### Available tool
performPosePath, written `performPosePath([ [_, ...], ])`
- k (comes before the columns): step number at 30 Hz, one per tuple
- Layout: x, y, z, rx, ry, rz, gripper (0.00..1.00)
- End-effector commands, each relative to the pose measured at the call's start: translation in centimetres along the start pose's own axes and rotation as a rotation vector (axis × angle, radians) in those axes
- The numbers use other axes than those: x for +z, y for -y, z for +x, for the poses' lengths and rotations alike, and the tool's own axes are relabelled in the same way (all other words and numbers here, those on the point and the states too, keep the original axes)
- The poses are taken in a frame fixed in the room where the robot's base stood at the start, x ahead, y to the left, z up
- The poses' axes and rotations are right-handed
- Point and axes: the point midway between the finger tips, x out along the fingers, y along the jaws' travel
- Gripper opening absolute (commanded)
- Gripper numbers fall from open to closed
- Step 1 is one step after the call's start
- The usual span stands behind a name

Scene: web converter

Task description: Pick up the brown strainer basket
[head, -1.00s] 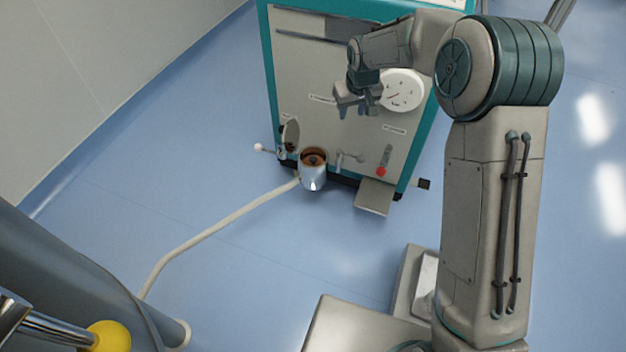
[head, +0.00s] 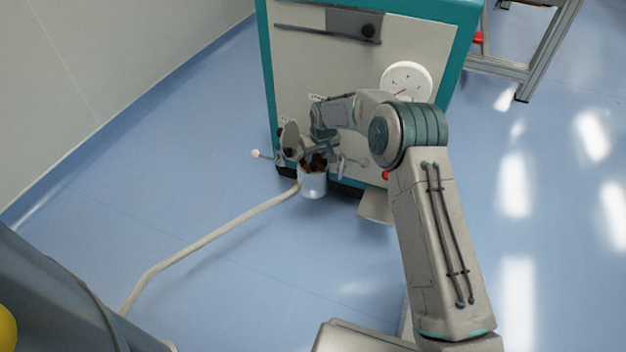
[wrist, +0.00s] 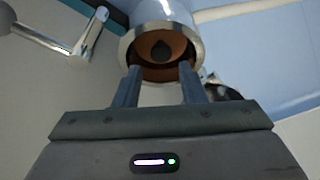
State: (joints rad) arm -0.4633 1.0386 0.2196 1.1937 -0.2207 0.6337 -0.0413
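The brown strainer basket (wrist: 174,45) sits inside a shiny silver cup-like housing (wrist: 135,42) on the front of the machine. It has a dark round knob or hole at its middle. In the head view the basket (head: 316,167) is partly hidden by my gripper (head: 318,152), and the silver housing (head: 313,185) shows below it. In the wrist view the two fingers of my gripper (wrist: 161,80) are apart, with their tips at the near rim of the basket. Nothing is clearly held between them. Whether the tips touch the basket I cannot tell.
The teal and grey machine (head: 330,65) stands behind, with a white dial (head: 407,82). A lever with a white ball (head: 255,154) is left of the housing and a metal tap handle (head: 350,161) right of it. A pale hose (head: 205,240) runs across the open blue floor.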

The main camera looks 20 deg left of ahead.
Motion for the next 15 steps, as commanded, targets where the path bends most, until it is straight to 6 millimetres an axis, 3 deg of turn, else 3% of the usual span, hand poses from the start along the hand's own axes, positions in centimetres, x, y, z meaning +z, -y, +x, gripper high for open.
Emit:
performPosePath([
  [7, 0.1, 0.1, 1.5, 0.0, 0.0, 0.0, 0.37],
  [15, 0.2, 0.2, 5.1, -0.001, 0.0, 0.001, 0.37],
])
